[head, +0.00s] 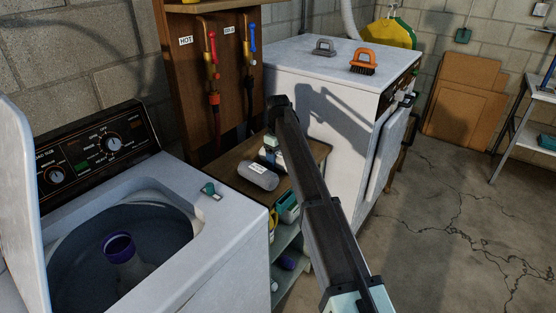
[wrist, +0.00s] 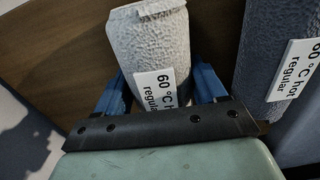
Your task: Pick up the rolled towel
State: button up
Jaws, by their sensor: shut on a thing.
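A light, textured rolled towel (wrist: 150,48) with a white "60 °C hot regular" label lies between the two blue fingers of my gripper (wrist: 161,85) in the wrist view. My gripper is shut on it. A darker grey rolled towel (wrist: 275,45) with a similar label lies to its right. In the head view, a grey rolled towel (head: 258,177) lies on the wooden shelf top (head: 232,183) between the two machines. My gripper (head: 271,150) is just behind it, over the light towel, which my arm mostly hides.
An open top-loading washer (head: 225,220) stands at the left, with a purple-topped agitator inside. Hot and cold pipes (head: 212,75) run behind the shelf. Bottles sit on lower shelves.

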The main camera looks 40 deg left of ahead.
jog(key=c, duration=0.4)
jog(key=shift+r, duration=0.15)
